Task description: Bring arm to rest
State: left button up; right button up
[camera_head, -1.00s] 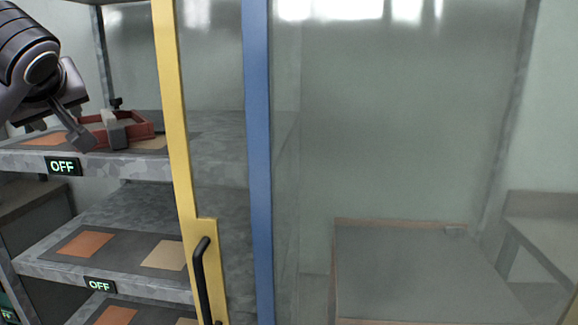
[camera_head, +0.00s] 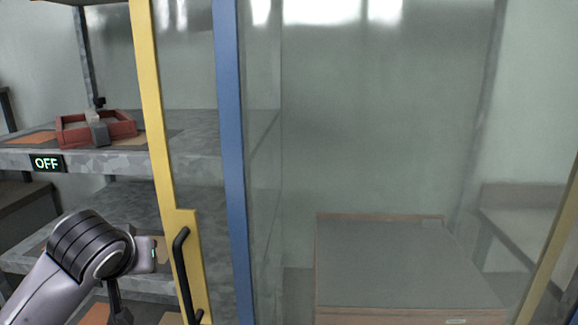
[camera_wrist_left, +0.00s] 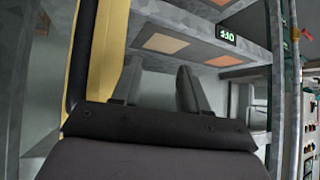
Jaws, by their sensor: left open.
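My left arm (camera_head: 75,265) comes in from the lower left of the head view, its wrist low in front of the lower shelves and left of the yellow door frame. My left gripper (camera_wrist_left: 158,72) shows in the left wrist view with its two dark fingers apart and nothing between them. In the head view the gripper is mostly hidden or cut off below the wrist. A red tray-like frame (camera_head: 72,136) with a grey block-shaped part sits on the upper shelf, apart from my arm. My right gripper is not in view.
The upper shelf (camera_head: 120,163) carries a green "OFF" display (camera_head: 47,163). A yellow door frame (camera_head: 150,100) with a black handle (camera_head: 181,262) and a blue post (camera_head: 230,150) stand close right of my arm. A grey-topped cabinet (camera_head: 385,260) is behind glass.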

pick_arm(q)
jog(key=s+d+f+m+g+h, duration=0.1)
jog(key=s+d+f+m+h, duration=0.15)
jog(key=s+f, duration=0.55)
jog(key=s+f+m+g, duration=0.1)
jog(key=s+f+g, duration=0.1)
jog(key=s+f, duration=0.7)
jog(key=s+f+m+g, duration=0.1)
jog(key=s+f+g, duration=0.1)
jog(key=s+f, duration=0.7)
jog(key=w+d+f+t+h, duration=0.2)
jog(key=w+d+f+t, duration=0.1)
jog(key=f+t, duration=0.3)
jog(key=shift+w+d+f+t, duration=0.15)
jog(key=shift+w+f+t, duration=0.25)
jog(key=shift+f, duration=0.15)
